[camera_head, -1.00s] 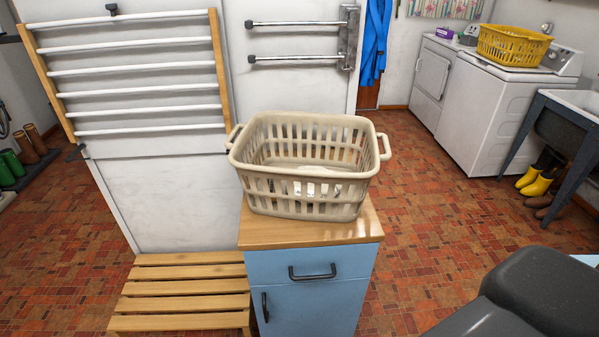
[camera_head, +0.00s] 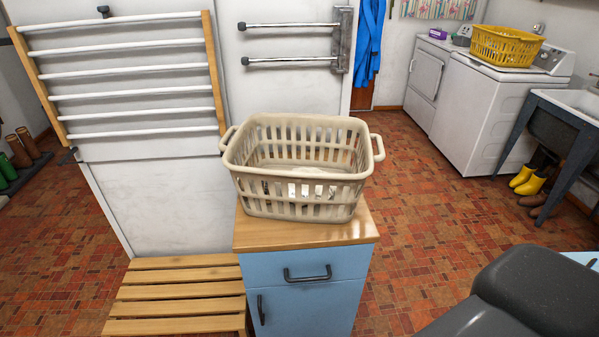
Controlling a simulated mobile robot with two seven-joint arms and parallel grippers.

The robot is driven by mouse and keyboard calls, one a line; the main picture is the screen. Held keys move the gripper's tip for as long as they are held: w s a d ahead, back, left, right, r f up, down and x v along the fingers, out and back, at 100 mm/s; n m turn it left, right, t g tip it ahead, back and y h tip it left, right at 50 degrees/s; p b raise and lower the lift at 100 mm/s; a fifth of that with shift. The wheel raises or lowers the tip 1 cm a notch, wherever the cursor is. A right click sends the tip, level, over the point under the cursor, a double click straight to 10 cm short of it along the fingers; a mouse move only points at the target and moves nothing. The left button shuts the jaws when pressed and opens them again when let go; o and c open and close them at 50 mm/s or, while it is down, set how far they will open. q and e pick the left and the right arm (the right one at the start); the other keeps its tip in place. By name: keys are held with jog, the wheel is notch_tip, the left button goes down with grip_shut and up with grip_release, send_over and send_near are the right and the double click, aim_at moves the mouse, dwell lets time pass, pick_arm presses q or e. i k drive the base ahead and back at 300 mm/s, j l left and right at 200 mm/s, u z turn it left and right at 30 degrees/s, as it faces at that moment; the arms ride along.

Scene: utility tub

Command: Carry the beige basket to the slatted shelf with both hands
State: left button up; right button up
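The beige basket (camera_head: 300,202) stands upright on the wooden top of a blue cabinet, in the middle of the head view. It has slotted sides and a loop handle at its left and right ends. It looks empty, though its floor is only partly seen. The slatted shelf (camera_head: 177,290) is a low wooden one with several slats, on the floor to the left of the cabinet. Nothing lies on its visible part. Neither gripper is in view. A dark grey part at the lower right looks like my own arm.
The blue cabinet (camera_head: 305,300) stands against the slatted shelf's right side. A drying rack (camera_head: 135,70) and metal rails (camera_head: 290,60) are on the white wall behind. A yellow basket (camera_head: 506,46) sits on a white washer (camera_head: 490,115). A sink (camera_head: 565,125) and yellow boots (camera_head: 529,180) are at right.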

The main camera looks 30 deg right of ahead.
aim_at(181, 295)
jog(key=l+u, duration=0.1)
jog(key=l, duration=0.7)
jog(key=l+u, duration=0.1)
jog(key=l, duration=0.75)
jog(key=k+l+u, duration=0.15)
jog(key=l, duration=0.65)
jog(key=i, duration=0.05)
